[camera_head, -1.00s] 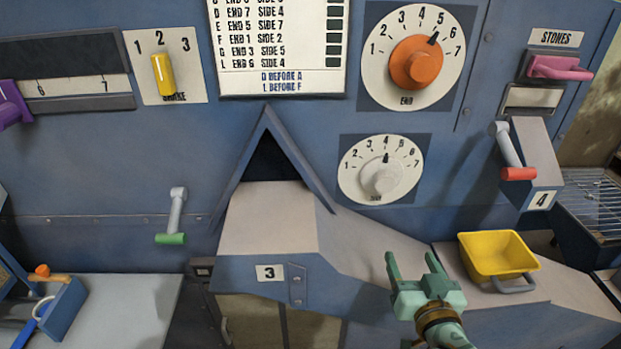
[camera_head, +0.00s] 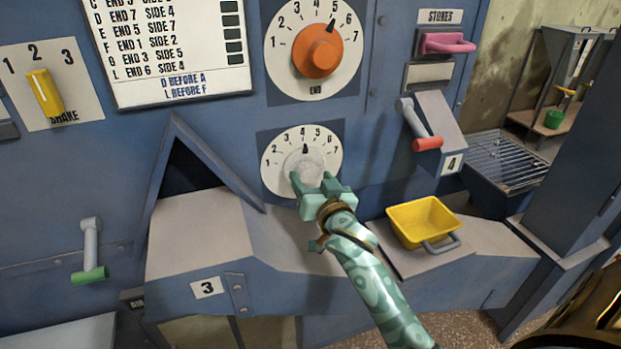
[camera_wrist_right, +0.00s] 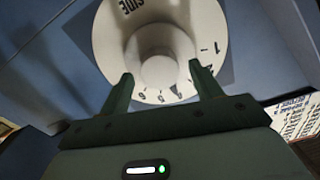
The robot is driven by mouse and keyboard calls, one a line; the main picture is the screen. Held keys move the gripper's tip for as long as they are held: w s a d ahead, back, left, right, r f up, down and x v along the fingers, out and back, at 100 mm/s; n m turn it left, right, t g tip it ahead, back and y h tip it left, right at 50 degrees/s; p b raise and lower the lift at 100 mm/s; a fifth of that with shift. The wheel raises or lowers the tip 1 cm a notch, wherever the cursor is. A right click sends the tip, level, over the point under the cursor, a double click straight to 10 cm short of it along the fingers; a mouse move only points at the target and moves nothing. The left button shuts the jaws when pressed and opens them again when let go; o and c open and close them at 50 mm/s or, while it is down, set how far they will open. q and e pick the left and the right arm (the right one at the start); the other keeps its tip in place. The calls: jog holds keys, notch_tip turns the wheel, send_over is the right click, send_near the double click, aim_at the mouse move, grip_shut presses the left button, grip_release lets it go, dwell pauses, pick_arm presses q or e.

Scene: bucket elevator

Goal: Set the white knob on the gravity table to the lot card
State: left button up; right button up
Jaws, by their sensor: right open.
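The white knob (camera_head: 304,168) sits on a round white dial (camera_head: 330,152) numbered 1 to 7; its black pointer is at about 4. My right gripper (camera_head: 311,180) is open at the knob's lower front. In the right wrist view the knob (camera_wrist_right: 160,62) lies between the two spread fingertips (camera_wrist_right: 162,80); I cannot tell whether they touch it. The gripper hides the dial's lower part in the head view. The lot card (camera_head: 175,48) hangs at upper left, with rows of END and SIDE numbers; its top is cut off. My left gripper is out of view.
An orange knob (camera_head: 317,51), pointing near 5, is above. A yellow bin (camera_head: 424,220) stands right of my right arm. A red-ended lever (camera_head: 426,143) and a pink handle (camera_head: 447,43) are to the right. A grey chute (camera_head: 198,233) juts out at left.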

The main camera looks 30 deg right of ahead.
jog(key=shift+x, duration=0.8)
jog(key=c, duration=1)
jog(key=shift+o, duration=0.2)
jog(key=n+p, duration=0.1)
jog(key=p, duration=0.1)
jog(key=n+p, duration=0.2)
jog(key=shift+r, duration=0.4)
jog(key=shift+f+n+p, duration=0.2)
jog(key=shift+n+p, duration=0.3)
jog(key=shift+n, duration=0.4)
jog(key=shift+f, duration=0.15)
jog(key=o, duration=1)
jog(key=shift+a, duration=0.1)
jog(key=shift+c, duration=0.2)
